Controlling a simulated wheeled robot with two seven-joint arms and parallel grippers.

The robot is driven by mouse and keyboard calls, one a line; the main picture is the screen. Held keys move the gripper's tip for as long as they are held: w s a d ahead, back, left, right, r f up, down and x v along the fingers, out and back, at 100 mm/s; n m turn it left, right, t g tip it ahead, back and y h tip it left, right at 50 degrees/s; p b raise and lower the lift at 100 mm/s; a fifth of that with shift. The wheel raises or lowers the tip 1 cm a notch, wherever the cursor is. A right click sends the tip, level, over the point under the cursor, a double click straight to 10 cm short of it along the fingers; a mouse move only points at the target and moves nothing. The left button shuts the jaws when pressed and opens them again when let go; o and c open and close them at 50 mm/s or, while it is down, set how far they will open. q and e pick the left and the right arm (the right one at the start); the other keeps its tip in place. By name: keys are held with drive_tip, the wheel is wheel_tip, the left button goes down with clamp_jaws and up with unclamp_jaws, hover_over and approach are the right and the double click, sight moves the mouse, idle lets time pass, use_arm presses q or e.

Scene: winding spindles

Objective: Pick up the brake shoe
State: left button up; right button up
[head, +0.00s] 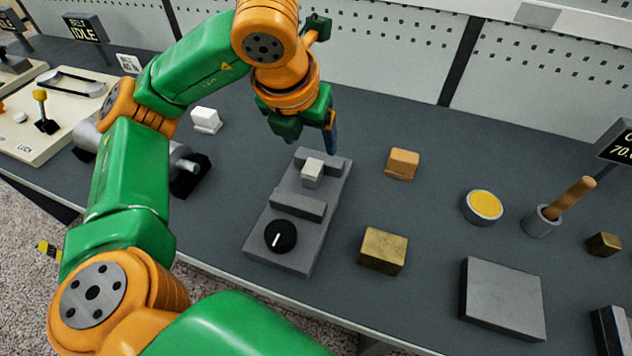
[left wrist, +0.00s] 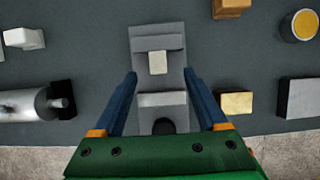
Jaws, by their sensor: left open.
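A small pale block (head: 312,172), which looks like the brake shoe though no label confirms it, sits upright between two raised ridges of a grey fixture (head: 296,235) with a black dial. In the left wrist view the block (left wrist: 158,62) lies between my fingertips, towards the picture's top. My left gripper (head: 311,140) is open and empty above the fixture's far end. Its two blue fingers (left wrist: 159,75) straddle the fixture in the wrist view, apart from the block. One finger is mostly hidden in the head view. My right gripper is out of view.
Another white block (head: 206,120) stands left of the fixture, near a metal cylinder (head: 183,163). An orange-brown block (head: 403,163), brass block (head: 384,250), yellow-topped round tin (head: 483,206) and grey slab (head: 503,298) stand to the right. A perforated panel (head: 400,50) closes the back.

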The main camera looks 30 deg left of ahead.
sight(313, 165)
use_arm(q)
drive_tip(key=x, duration=0.8)
drive_tip(key=shift+s+a+f+p, duration=0.2)
drive_tip(key=shift+s+f+p, duration=0.05)
drive_tip(key=shift+s+p, duration=0.15)
drive_tip(key=shift+w+f, duration=0.3)
drive_tip(key=shift+f, duration=0.05)
drive_tip(key=shift+r, duration=0.1)
clamp_jaws()
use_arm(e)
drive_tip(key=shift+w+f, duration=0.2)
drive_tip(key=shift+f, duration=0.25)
